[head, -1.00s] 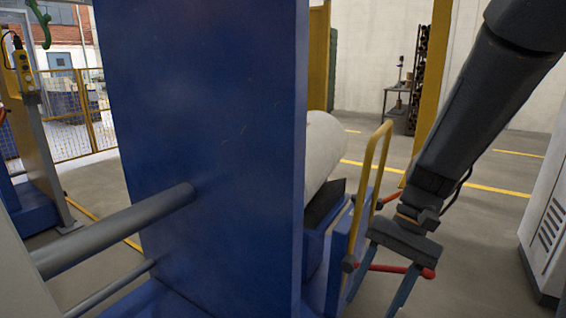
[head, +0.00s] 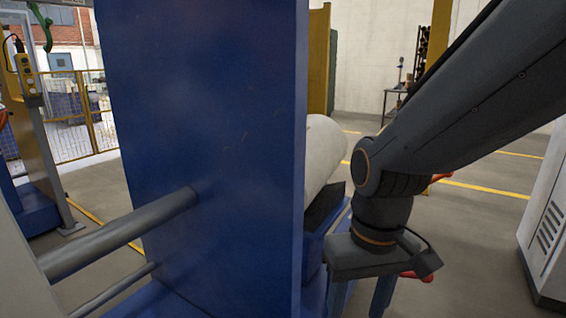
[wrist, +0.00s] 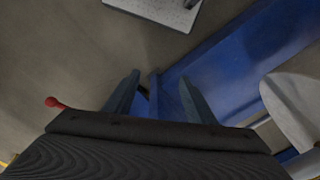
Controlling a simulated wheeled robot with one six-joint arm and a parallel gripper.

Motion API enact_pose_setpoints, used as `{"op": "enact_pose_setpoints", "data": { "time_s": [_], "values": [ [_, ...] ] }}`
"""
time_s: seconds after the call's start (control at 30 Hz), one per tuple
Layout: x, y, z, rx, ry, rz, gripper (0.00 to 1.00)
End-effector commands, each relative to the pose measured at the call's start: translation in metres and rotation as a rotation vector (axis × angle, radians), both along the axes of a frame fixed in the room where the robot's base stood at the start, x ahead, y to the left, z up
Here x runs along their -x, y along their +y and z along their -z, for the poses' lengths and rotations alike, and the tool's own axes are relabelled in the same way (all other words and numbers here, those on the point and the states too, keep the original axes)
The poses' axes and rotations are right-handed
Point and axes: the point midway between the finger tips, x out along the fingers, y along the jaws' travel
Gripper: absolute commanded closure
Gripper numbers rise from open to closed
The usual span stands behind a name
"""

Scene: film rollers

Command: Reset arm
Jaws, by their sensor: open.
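My gripper (head: 362,298) is at the lower right of the head view, pointing down beside the blue machine. Its fingers run off the bottom edge there. In the wrist view my gripper (wrist: 158,92) shows two separate fingers with nothing between them, above the floor and the edge of the blue base. My arm is bent at the wrist joint and extends to the upper right.
A large blue panel (head: 205,130) stands close by on the left. A pale roll (head: 323,150) lies behind it and shows in the wrist view (wrist: 292,105). A white cabinet (head: 548,225) stands right. A red knob (wrist: 55,102) is near my gripper.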

Motion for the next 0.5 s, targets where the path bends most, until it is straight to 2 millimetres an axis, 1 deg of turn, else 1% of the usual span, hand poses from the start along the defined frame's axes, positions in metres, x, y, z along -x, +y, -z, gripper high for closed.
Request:
{"op": "enact_pose_setpoints", "data": {
  "time_s": [0.03, 0.27, 0.37, 0.5],
  "values": [
    [0.001, -0.003, -0.007, 0.002, 0.002, 0.009, 0.50],
    [-0.001, -0.018, -0.023, 0.012, 0.003, 0.054, 0.50],
    [-0.001, -0.027, -0.033, 0.018, 0.004, 0.080, 0.50],
    [0.001, -0.045, -0.051, 0.029, 0.007, 0.125, 0.50]
  ]
}}
